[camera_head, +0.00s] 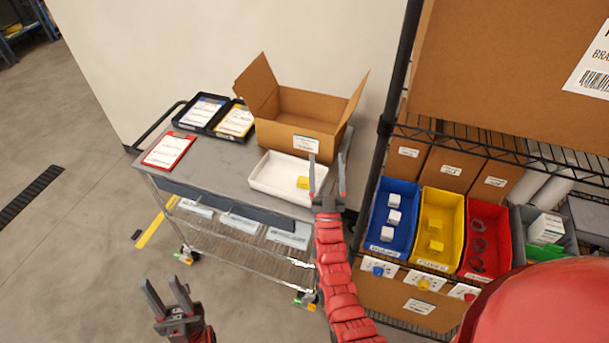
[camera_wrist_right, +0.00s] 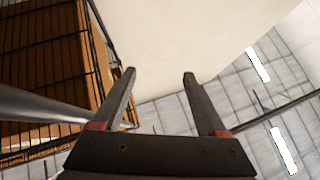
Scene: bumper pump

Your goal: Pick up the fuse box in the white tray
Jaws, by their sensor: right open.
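The white tray (camera_head: 268,175) sits at the right end of the grey cart top. A small yellow block (camera_head: 303,182), which seems to be the fuse box, lies in the tray's right part. My right gripper (camera_head: 327,172) is open and empty by the tray's right end, with its left finger close to the yellow block in the picture. In the right wrist view, my right gripper (camera_wrist_right: 160,78) has its fingers apart with nothing between them; tray and block do not show there. My left gripper (camera_head: 162,288) is open and empty, low at the left over the floor.
An open cardboard box (camera_head: 295,128) stands behind the tray on the cart (camera_head: 218,158). A red clipboard (camera_head: 168,150) and a black case (camera_head: 215,116) are at left. A wire shelf with blue (camera_head: 378,243), yellow (camera_head: 434,262) and red bins (camera_head: 490,211) stands right.

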